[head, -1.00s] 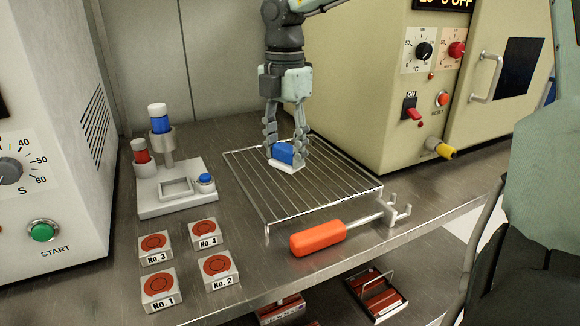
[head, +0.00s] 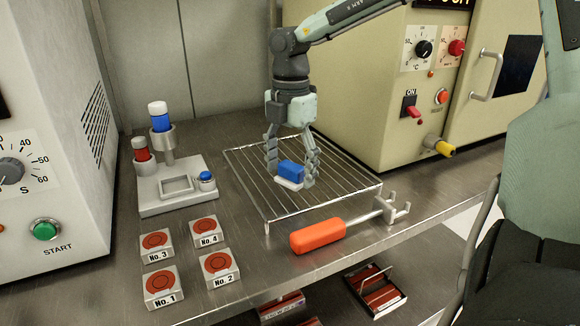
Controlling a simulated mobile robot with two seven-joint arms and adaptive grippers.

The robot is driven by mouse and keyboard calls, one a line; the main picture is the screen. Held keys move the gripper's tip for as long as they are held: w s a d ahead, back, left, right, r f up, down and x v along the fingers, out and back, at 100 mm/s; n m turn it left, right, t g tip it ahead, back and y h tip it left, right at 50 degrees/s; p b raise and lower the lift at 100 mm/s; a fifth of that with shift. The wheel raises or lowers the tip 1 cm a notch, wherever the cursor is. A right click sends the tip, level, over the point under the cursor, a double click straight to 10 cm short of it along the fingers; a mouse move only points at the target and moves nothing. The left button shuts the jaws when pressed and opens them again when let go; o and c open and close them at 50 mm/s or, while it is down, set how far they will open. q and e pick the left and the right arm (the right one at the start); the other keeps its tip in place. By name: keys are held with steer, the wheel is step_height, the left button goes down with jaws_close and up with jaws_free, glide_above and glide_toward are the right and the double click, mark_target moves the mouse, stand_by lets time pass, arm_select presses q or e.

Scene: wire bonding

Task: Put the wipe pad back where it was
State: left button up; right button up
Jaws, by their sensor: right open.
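The wipe pad, a blue block on a white base (head: 291,170), sits on the wire rack (head: 245,178) in the head view, apparently resting on its bars. My right gripper (head: 290,180) points down over the pad with its fingers spread, one on each side of it. The gripper is open; I cannot tell whether a finger still touches the pad. My left gripper is not in view.
An orange-handled tool (head: 318,236) lies in front of the rack. A white stand with blue and red capped bottles (head: 178,190) is at the left. Several numbered blocks (head: 218,264) lie in front of it. A cream oven (head: 365,80) stands behind on the right.

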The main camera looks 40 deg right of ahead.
mark_target(290, 166)
step_height(290, 166, up, 12)
stand_by(0.6)
steer(key=shift+d, duration=0.1)
